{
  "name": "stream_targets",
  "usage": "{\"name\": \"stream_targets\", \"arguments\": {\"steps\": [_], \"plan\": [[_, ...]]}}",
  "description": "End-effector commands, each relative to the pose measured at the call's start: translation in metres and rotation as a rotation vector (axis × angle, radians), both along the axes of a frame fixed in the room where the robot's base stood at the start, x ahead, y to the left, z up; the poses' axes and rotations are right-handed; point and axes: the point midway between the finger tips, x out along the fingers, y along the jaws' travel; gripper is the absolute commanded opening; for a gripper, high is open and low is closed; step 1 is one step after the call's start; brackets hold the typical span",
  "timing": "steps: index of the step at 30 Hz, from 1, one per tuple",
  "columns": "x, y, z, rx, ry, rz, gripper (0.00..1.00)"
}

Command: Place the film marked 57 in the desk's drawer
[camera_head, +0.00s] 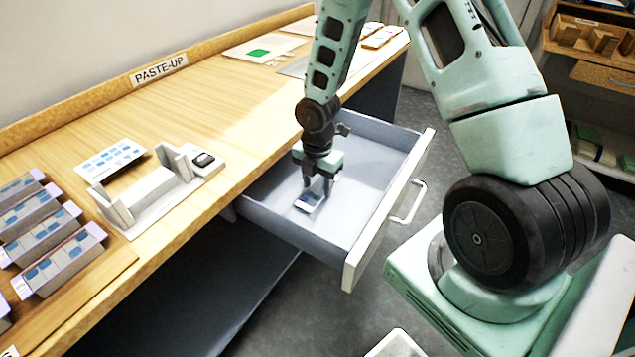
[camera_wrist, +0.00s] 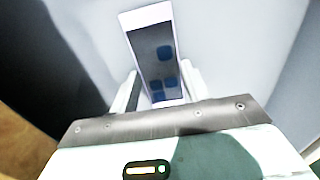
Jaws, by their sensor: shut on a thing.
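The desk's drawer (camera_head: 352,250) is pulled open and has a pale grey-blue interior. My gripper (camera_head: 318,190) reaches down inside the drawer, near its left side in the head view. It is shut on a small film (camera_head: 309,203), a white-edged strip with a dark window. In the wrist view the film (camera_wrist: 154,55) shows blue patches and stands out from between the fingers (camera_wrist: 160,90). No number can be read on it. I cannot tell whether the film touches the drawer floor.
The PASTE-UP desk top (camera_head: 215,110) carries a grey stand (camera_head: 150,195), a sheet with blue patches (camera_head: 110,160) and several film holders (camera_head: 60,260) at the left. The drawer's front panel (camera_head: 390,205) has a handle (camera_head: 410,203). The drawer looks otherwise empty. A shelf unit (camera_head: 590,70) stands at the back right.

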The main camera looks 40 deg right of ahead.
Motion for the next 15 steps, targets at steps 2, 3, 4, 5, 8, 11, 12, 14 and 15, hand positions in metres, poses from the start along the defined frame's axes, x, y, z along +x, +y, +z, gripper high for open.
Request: {"name": "stream_targets", "arguments": {"steps": [2,3,4,5,8,11,12,14,15], "plan": [[0.0000,0.0000,-0.0020,0.000,0.000,0.000,0.52],[0.0001,0.0000,-0.0016,0.000,0.000,0.000,0.63],[0.0001,0.0000,-0.0016,0.000,0.000,0.000,0.68],[0.0000,0.0000,-0.0016,0.000,0.000,0.000,0.68],[0.0000,0.0000,-0.0016,0.000,0.000,0.000,0.68],[0.0000,0.0000,-0.0015,0.000,0.000,0.000,0.68],[0.0000,0.0000,-0.0008,0.000,0.000,0.000,0.68],[0.0001,-0.0001,0.0021,0.000,0.000,0.000,0.68],[0.0002,-0.0001,0.0051,0.000,-0.001,0.000,0.68]]}}
